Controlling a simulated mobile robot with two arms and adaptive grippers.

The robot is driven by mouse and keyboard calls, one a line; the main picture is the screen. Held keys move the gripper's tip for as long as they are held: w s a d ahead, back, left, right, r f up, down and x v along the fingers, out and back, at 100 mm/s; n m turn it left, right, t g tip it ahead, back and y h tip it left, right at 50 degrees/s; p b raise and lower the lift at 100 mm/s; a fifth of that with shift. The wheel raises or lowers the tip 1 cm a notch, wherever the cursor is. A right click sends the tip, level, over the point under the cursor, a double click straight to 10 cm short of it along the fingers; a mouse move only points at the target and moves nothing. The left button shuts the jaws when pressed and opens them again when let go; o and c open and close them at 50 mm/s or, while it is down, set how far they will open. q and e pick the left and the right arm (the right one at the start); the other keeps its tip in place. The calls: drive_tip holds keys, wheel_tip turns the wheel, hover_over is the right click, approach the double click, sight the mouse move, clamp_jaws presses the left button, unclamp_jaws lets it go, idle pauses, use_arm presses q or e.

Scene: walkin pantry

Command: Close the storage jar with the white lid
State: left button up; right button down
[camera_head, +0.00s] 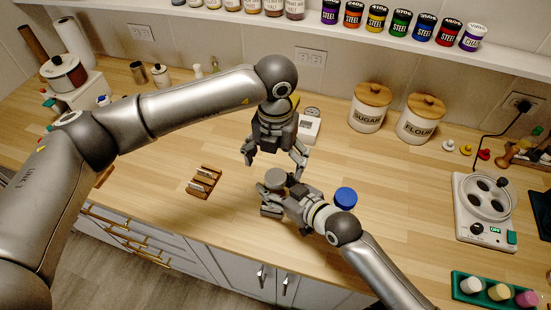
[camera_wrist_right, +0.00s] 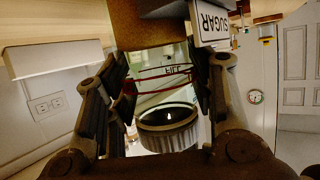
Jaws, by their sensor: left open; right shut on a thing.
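A clear storage jar (camera_wrist_right: 160,88) with a fill line stands between my right gripper's fingers in the right wrist view. A pale ribbed lid (camera_wrist_right: 168,138) shows at the jar's end there. In the head view the lid's round greyish-white top (camera_head: 275,178) shows beside my right gripper (camera_head: 281,196), which is shut on the jar. I cannot tell whether the lid is fully seated. My left gripper (camera_head: 275,164) is open and empty, pointing down just above and behind the lid. The jar's body is mostly hidden by the right gripper in the head view.
A blue lid (camera_head: 345,197) lies right of my right gripper. A small wooden rack (camera_head: 204,181) stands to the left. Sugar (camera_head: 367,115) and flour (camera_head: 416,125) canisters stand behind. A hotplate-like device (camera_head: 484,236) and a green tray (camera_head: 460,290) are at right. The counter's middle right is clear.

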sight(284, 192)
use_arm(q)
wheel_tip(284, 192, up, 12)
idle(0.5)
use_arm(e)
drive_tip(key=c, duration=0.6)
unclamp_jaws()
drive_tip(key=shift+o, duration=0.2)
drive_tip(key=v, duration=0.7)
drive_tip(key=shift+s+d, duration=0.1)
drive_tip(key=shift+d, duration=0.05)
drive_tip(key=shift+r, duration=0.1)
